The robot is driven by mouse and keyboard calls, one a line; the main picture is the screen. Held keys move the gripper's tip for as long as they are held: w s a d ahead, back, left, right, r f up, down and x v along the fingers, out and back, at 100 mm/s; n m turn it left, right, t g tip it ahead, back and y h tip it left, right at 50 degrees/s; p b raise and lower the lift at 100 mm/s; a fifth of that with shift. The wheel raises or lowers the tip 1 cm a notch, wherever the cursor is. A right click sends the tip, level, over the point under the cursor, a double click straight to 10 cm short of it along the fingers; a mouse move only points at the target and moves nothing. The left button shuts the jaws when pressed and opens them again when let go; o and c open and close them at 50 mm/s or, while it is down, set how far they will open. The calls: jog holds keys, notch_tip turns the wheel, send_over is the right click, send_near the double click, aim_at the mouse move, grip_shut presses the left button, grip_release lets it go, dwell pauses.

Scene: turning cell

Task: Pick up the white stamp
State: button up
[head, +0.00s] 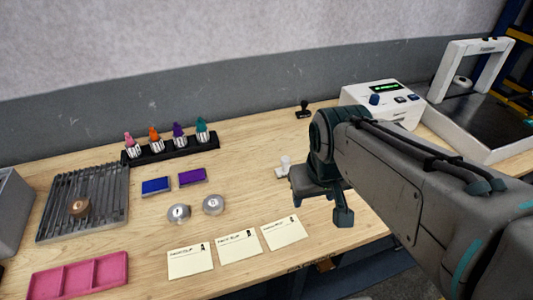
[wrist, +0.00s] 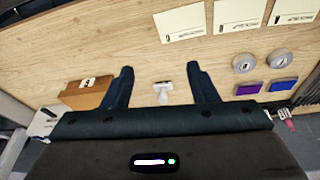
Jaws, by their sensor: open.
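The white stamp (head: 284,166) stands on the wooden bench, just left of my gripper in the head view. In the wrist view the white stamp (wrist: 163,92) lies between the two dark fingers, with clear space on both sides. My gripper (wrist: 160,70) is open and empty there. In the head view my gripper (head: 321,206) hangs at the end of the arm over the bench's front part. The arm covers the bench to the right of the stamp. I cannot tell the exact height of the fingers above the bench.
A brown box (wrist: 85,94) sits beside one finger. Paper cards (head: 238,246), round tins (head: 212,205) and ink pads (head: 192,177) lie left of the stamp. A black stamp (head: 303,110) and a white device (head: 383,100) stand behind. Bare wood surrounds the white stamp.

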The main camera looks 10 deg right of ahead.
jog(key=w+a+n+g+h+b, duration=0.15)
jog(key=w+n, duration=0.25)
jog(key=w, duration=0.8)
jog(key=n+b, duration=0.1)
jog(key=n, duration=0.3)
send_near(286, 159)
jog(key=x, duration=0.5)
jog(key=shift+w+a+f, duration=0.15)
jog(key=shift+w+f, duration=0.05)
jog(key=shift+f, duration=0.2)
jog(key=shift+p+x, duration=0.65)
jog(key=shift+x, duration=2)
jog(key=c, duration=1.1)
